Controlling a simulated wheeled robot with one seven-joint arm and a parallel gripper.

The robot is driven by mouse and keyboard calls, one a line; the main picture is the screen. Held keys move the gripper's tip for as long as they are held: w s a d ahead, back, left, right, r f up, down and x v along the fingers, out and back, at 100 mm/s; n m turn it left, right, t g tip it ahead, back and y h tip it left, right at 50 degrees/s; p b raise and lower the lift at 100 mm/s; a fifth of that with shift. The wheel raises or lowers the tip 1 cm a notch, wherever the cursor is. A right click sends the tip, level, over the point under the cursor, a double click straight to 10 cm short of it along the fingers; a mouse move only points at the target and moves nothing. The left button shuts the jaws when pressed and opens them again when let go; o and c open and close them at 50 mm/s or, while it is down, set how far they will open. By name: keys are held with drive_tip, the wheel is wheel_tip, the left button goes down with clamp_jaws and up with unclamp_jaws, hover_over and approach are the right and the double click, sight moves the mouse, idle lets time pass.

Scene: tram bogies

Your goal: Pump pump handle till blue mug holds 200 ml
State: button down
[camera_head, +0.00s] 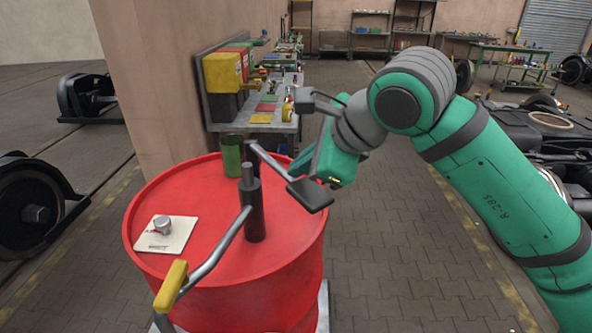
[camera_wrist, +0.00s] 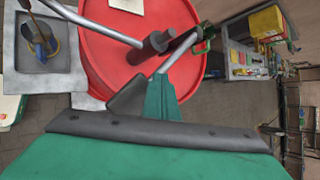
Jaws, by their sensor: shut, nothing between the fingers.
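A dark pump (camera_head: 253,208) stands upright on a red drum (camera_head: 205,260). Its pump handle (camera_head: 215,252) slopes down to the lower left and ends in a yellow grip (camera_head: 170,285). In the wrist view the pump (camera_wrist: 152,46) shows near the drum's middle. My gripper (camera_head: 257,151) is shut and empty beside the pump's top, away from the yellow grip; it also shows in the wrist view (camera_wrist: 188,44). The wrist view shows a small blue round thing (camera_wrist: 53,44) in a grey square tray (camera_wrist: 35,68), perhaps the blue mug. Its contents cannot be read.
A green cup (camera_head: 231,155) stands on the drum behind the pump. A white sheet (camera_head: 180,238) with a small metal cap (camera_head: 162,224) lies on the drum's left. A workbench (camera_head: 285,120) with yellow and red boxes is behind.

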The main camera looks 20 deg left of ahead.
sight(300, 182)
drive_tip(key=shift+f, duration=1.8)
idle(1.7)
idle(0.3)
drive_tip(key=shift+r, duration=3.35)
wheel_tip(300, 182, up, 5)
